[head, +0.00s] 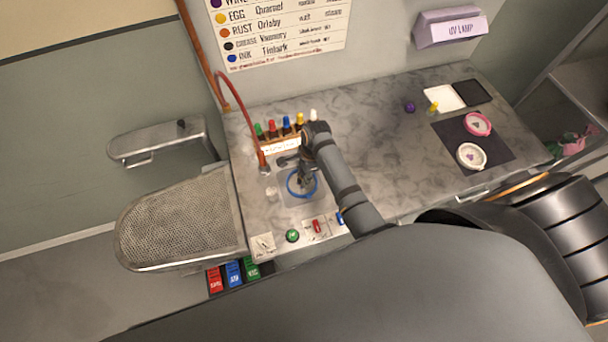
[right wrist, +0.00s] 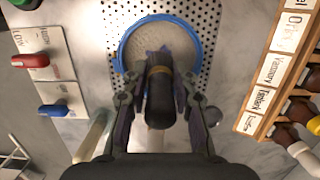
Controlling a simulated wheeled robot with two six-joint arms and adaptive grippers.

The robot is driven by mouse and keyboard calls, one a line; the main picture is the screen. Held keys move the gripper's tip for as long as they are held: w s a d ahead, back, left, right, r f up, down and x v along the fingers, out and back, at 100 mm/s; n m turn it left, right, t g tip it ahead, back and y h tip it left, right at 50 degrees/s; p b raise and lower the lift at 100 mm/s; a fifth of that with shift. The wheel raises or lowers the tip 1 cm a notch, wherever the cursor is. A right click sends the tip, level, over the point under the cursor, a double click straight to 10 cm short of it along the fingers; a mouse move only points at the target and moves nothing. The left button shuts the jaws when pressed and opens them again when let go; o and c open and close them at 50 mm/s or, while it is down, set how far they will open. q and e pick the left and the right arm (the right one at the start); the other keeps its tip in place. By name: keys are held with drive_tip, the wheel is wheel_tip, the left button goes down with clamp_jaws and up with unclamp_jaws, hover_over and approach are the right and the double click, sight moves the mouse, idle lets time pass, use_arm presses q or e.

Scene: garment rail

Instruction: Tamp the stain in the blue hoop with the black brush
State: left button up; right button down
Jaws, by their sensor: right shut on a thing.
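The blue hoop (head: 290,185) lies on a perforated metal plate in the counter, with pale cloth inside it. It also shows at the top of the right wrist view (right wrist: 122,62). My right gripper (head: 304,186) is over the hoop, shut on the black brush (right wrist: 161,100). The brush points toward the cloth; I cannot tell whether it touches. A dark purple jagged patch (right wrist: 158,54) shows at the brush's far end, likely the stain, partly hidden by the brush. My left gripper is not in view.
A rack of colored-capped bottles (head: 286,125) stands just behind the hoop. A red hose (head: 241,108) rises at its left. A green button (head: 292,236) and switches are in front. A dark mat (head: 497,153) with two other hoops lies right; the counter between is clear.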

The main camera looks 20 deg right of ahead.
drive_tip(key=shift+f, duration=0.15)
drive_tip(key=shift+f+b, duration=0.45)
drive_tip(key=shift+f, duration=0.4)
drive_tip(key=shift+r, duration=0.1)
drive_tip(key=shift+r, duration=0.15)
drive_tip(key=shift+r+p, duration=0.5)
drive_tip(key=shift+r, duration=0.25)
drive_tip(key=shift+r, duration=3)
